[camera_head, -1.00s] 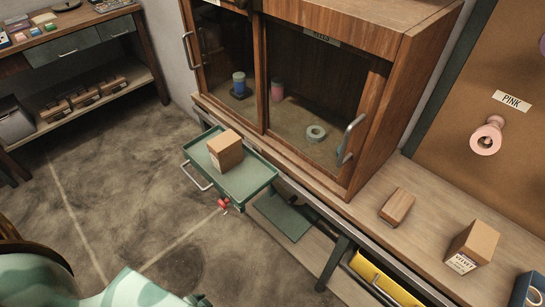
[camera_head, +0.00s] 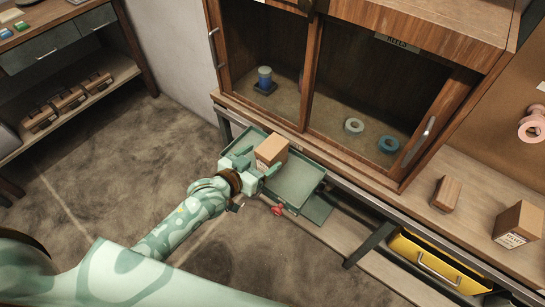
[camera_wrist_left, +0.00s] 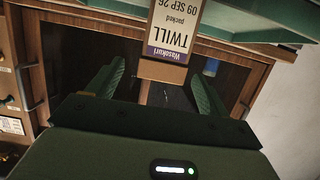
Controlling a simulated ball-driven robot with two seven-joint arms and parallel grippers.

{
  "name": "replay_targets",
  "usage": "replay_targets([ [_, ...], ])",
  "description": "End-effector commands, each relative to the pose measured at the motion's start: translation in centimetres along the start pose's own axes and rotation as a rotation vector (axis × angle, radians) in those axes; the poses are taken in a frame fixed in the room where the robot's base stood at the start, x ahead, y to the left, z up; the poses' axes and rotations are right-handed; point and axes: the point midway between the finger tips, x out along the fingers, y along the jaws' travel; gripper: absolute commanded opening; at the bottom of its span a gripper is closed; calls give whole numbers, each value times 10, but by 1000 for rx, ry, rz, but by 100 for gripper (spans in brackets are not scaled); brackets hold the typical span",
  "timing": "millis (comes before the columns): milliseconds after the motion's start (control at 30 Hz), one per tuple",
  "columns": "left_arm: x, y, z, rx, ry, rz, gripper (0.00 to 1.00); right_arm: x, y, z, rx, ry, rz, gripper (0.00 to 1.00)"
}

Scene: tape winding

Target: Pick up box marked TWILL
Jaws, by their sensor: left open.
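The cardboard box marked TWILL (camera_head: 271,150) stands upright in the pulled-out green drawer tray (camera_head: 303,183). Its printed label (camera_wrist_left: 172,30) reads upside down in the left wrist view. My left gripper (camera_head: 255,166) is at the near side of the box, and its hand hides the lower part of the box in the head view. In the left wrist view the two green fingers (camera_wrist_left: 158,75) are open, one to each side of the box, with gaps visible. I cannot tell how far the box reaches between them. My right gripper is not in view.
A wooden cabinet (camera_head: 396,103) holding tape rolls (camera_head: 354,126) rises behind the tray. A wooden block (camera_head: 446,194) and another labelled box (camera_head: 519,224) lie on the bench at right. A yellow drawer (camera_head: 437,262) is below. Open floor (camera_head: 110,175) lies at left.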

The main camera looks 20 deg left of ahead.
Motion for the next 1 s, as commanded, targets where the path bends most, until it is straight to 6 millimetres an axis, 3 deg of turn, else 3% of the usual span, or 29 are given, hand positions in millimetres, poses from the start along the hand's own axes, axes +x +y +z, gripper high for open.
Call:
replay_targets([
  [167,15,0,-1,2,0,-1,79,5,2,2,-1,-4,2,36],
  [400,53,-1,-4,1,-2,-1,79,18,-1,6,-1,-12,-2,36],
  [700,58,-1,-7,3,-2,-1,79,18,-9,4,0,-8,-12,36],
  [900,58,-1,-6,2,-2,-1,25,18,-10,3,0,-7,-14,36],
  [1000,58,-1,-7,2,-1,-2,25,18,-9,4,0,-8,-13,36],
])
